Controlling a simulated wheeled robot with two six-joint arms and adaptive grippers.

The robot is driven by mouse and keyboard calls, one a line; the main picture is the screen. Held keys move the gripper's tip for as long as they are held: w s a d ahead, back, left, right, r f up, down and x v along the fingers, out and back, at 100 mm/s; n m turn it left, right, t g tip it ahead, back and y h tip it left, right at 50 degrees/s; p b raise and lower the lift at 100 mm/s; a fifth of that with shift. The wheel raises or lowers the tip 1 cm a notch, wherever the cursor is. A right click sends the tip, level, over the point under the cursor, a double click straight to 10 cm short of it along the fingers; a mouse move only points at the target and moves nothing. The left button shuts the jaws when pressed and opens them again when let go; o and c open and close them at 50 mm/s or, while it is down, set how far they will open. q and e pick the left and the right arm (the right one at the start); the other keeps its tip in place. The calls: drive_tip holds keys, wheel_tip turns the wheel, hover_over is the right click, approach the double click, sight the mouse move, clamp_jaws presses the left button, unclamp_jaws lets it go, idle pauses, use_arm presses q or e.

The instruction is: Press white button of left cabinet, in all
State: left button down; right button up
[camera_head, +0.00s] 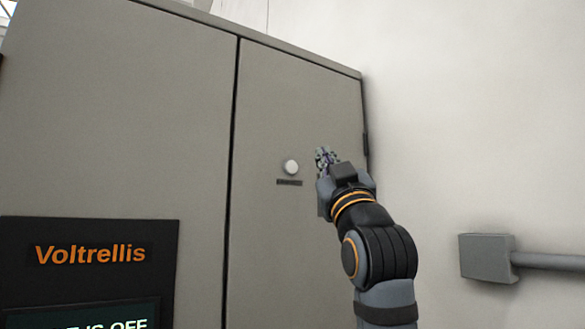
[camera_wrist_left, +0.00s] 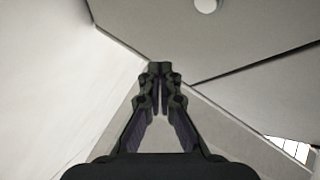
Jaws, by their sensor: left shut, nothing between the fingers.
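A round white button (camera_head: 291,167) sits on the right door of the grey cabinet (camera_head: 290,100), above a small dark label strip. My left gripper (camera_head: 326,157) is shut and empty, in front of the door to the right of the button. The button also shows at the top edge of the left wrist view (camera_wrist_left: 207,4), partly cut off. In that view the shut fingers (camera_wrist_left: 160,72) point toward the cabinet, apart from the button. I cannot tell how far the fingertips are from the door. My right gripper is not in view.
A dark panel reading "Voltrellis" (camera_head: 90,254) is on the cabinet's left door, with a partly cut-off screen reading "IS OFF" below it. A pale wall (camera_head: 470,110) stands right of the cabinet. A grey box with a pipe (camera_head: 487,257) is fixed to it.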

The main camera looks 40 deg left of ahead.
sight(298, 168)
use_arm(q)
drive_tip(key=shift+w+a+p, duration=0.4)
drive_tip(key=shift+w+a, duration=0.15)
drive_tip(key=shift+a, duration=0.8)
drive_tip(key=shift+w+a+p, duration=0.4)
drive_tip(key=shift+w+a, duration=0.15)
drive_tip(key=shift+a, duration=0.8)
drive_tip(key=shift+w+a+p, duration=0.4)
drive_tip(key=shift+w+a, duration=0.15)
drive_tip(key=shift+a, duration=0.8)
drive_tip(key=shift+a, duration=0.1)
drive_tip(key=shift+w+a, duration=0.15)
drive_tip(key=shift+a, duration=0.2)
